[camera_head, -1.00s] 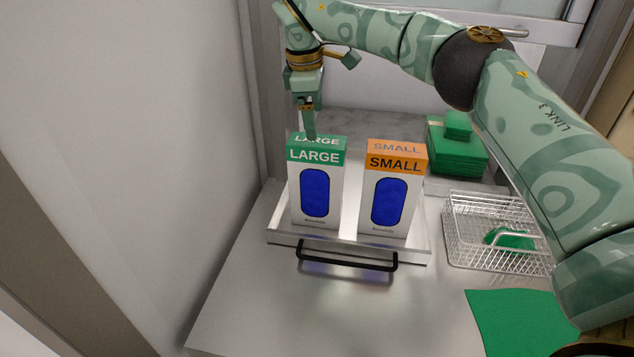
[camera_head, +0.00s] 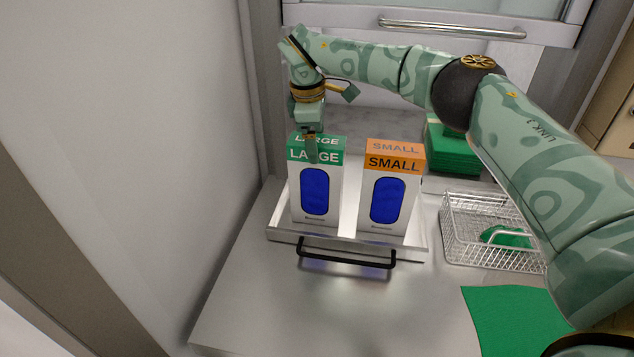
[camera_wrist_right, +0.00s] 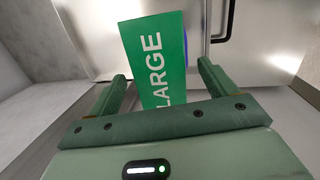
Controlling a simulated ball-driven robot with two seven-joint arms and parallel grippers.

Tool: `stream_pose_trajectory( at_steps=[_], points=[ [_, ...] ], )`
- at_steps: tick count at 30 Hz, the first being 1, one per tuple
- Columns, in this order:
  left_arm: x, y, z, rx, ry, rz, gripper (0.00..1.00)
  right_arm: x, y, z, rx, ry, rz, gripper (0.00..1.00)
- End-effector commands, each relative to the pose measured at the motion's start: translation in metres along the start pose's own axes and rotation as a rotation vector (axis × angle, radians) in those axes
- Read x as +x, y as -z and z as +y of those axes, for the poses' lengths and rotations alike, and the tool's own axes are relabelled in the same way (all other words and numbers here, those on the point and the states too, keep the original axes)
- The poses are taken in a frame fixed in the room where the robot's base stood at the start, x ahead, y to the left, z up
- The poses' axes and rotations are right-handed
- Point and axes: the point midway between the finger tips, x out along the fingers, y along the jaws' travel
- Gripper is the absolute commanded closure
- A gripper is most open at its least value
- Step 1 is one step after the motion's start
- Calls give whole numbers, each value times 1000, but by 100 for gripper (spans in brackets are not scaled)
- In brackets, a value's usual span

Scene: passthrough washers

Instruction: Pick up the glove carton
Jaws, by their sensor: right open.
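Two glove cartons stand upright side by side in a metal tray (camera_head: 345,240). The left one is the LARGE carton (camera_head: 315,205), white with a green top band and a blue oval. The right one is the SMALL carton (camera_head: 388,200), with an orange band. My right gripper (camera_head: 311,160) is at the top of the LARGE carton, pointing down. In the right wrist view the open fingers of the right gripper (camera_wrist_right: 160,85) lie on either side of the LARGE carton's green top (camera_wrist_right: 155,60), with a visible gap at least on the right. My left gripper is not in view.
A wire basket (camera_head: 490,230) with a green item inside stands right of the tray. A green mat (camera_head: 515,320) lies at the front right, and green stacked boxes (camera_head: 452,150) stand behind. The tray has a black handle (camera_head: 345,260) in front. A wall is close on the left.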

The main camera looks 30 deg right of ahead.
Motion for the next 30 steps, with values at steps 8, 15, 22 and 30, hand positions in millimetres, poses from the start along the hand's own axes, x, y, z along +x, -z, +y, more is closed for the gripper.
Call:
stream_pose_trajectory(
  at_steps=[8,15,22,30],
  points=[
    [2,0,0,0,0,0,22,3,0,-1,0,0,0,16],
    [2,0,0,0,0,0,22,3,0,0,0,0,0,33],
    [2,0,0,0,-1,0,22,3,0,0,0,0,0,97],
    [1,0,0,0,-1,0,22,1,0,0,0,-1,1,100]
  ],
)
